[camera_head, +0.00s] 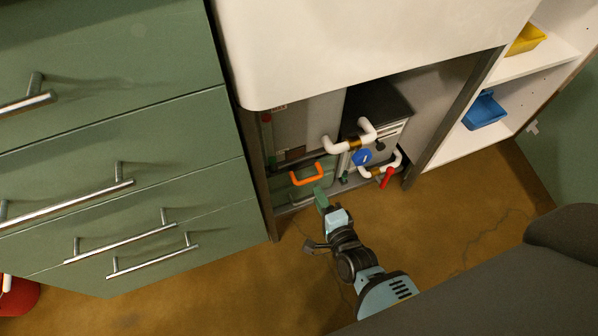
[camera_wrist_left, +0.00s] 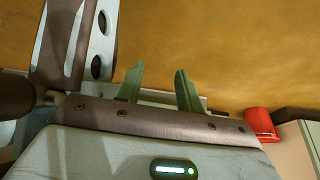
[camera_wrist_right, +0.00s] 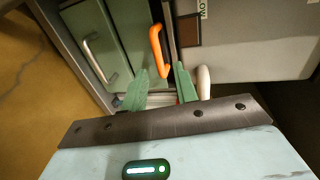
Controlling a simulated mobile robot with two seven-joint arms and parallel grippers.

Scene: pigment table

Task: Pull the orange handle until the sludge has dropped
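The orange handle (camera_head: 307,175) is a U-shaped pull low in the open bay under the white worktop, near the floor. In the right wrist view the orange handle (camera_wrist_right: 159,50) stands ahead of the fingertips, fixed near a green panel. My right gripper (camera_head: 321,196) is just in front of and below the handle, apart from it. In the right wrist view my right gripper (camera_wrist_right: 159,80) has its green fingers spread with nothing between them. My left gripper (camera_wrist_left: 157,80) is open and empty above bare floor; it is outside the head view. No sludge can be made out.
White pipes (camera_head: 347,144) with a blue knob (camera_head: 362,157) and a red lever (camera_head: 387,178) are right of the handle. Green drawers (camera_head: 110,190) with steel pulls flank the bay's left. Shelves hold a blue bin (camera_head: 484,111) and a yellow bin (camera_head: 526,39). The brown floor is mostly clear.

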